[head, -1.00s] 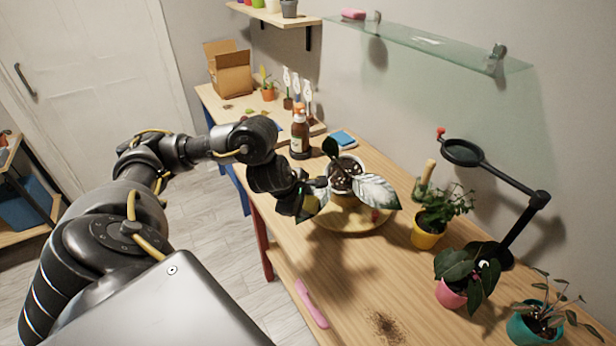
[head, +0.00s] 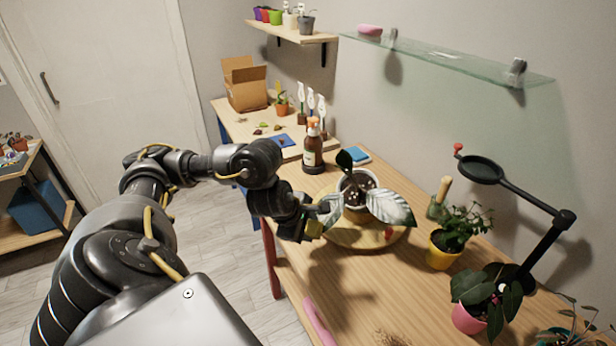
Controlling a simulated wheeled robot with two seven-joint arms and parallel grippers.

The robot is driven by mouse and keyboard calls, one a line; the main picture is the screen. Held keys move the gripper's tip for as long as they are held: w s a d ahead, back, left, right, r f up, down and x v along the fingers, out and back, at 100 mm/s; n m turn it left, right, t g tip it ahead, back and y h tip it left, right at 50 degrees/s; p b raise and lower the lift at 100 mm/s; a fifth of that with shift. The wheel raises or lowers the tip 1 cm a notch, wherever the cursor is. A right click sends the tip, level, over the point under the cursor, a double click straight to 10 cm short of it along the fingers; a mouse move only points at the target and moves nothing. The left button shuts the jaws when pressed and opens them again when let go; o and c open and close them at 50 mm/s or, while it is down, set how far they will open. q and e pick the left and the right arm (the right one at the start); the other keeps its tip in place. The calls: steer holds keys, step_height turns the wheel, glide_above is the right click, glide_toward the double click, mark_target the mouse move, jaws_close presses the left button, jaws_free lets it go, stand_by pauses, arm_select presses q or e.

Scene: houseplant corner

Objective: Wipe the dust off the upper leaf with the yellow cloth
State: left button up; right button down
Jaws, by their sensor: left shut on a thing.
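The potted plant stands in a pale pot (head: 357,190) on a round wooden board (head: 370,243). A pale, dusty-looking leaf (head: 390,207) spreads to the right, and a dark green leaf (head: 345,160) stands up at the back. Another pale leaf (head: 330,209) reaches left towards my gripper. My left gripper (head: 314,217) is at the left side of the pot, shut on the yellow cloth (head: 314,229), of which only a small patch shows. I cannot tell whether the cloth touches the left leaf. My right gripper is out of view.
A yellow pot (head: 443,252), a pink pot (head: 468,318) and a magnifier arm (head: 515,195) stand to the right. A glass shelf (head: 450,62) juts out above.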

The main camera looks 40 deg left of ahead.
mark_target(339, 199)
arm_select(q)
steer(key=shift+w+d+r+p, duration=0.1)
steer(key=shift+w+r+p, duration=0.6)
steer(key=shift+w, duration=0.2)
steer(key=shift+w+r, duration=0.25)
steer(key=shift+w, duration=0.35)
steer(key=shift+w+d+r+p, duration=0.15)
steer(key=shift+w+r+p, duration=0.55)
steer(key=shift+w+p, duration=0.1)
steer(key=shift+w+d+r, duration=0.1)
steer(key=shift+w+r, duration=0.2)
steer(key=shift+w, duration=0.35)
steer(key=shift+r, duration=0.1)
steer(key=shift+w+d+r+p, duration=0.1)
steer(key=shift+w+r+p, duration=0.75)
steer(key=shift+w, duration=0.25)
steer(key=shift+w+r, duration=0.1)
steer(key=shift+w, duration=0.25)
